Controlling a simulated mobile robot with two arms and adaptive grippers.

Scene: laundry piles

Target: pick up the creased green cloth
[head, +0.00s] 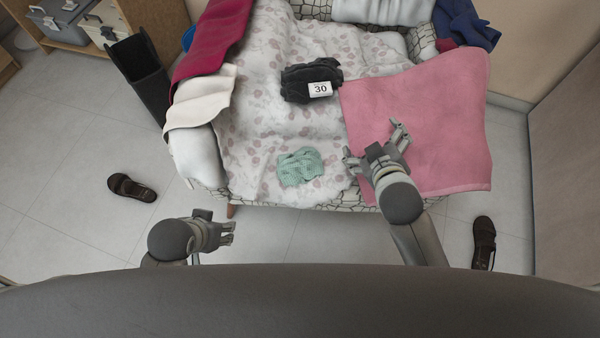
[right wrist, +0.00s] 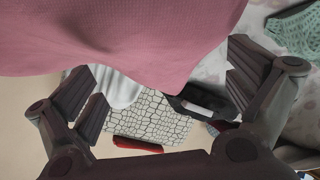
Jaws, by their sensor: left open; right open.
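The creased green cloth (head: 301,168) lies crumpled near the front edge of the bed-like seat, on a floral cover. A corner of it also shows at the upper right of the right wrist view (right wrist: 296,32). My right gripper (head: 373,143) is open and empty, over the pink towel just right of the green cloth and apart from it. Its two fingers show spread in the right wrist view (right wrist: 165,95). My left gripper (head: 229,226) is open and empty, over the floor in front of the seat, left of and nearer than the green cloth.
The pink towel (head: 440,120) hangs over the seat's right side. A black folded cloth with a "30" label (head: 312,80) lies further back on the floral cover (head: 255,110). Red and white cloths drape the left side. Shoes (head: 132,188) lie on the floor at both sides.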

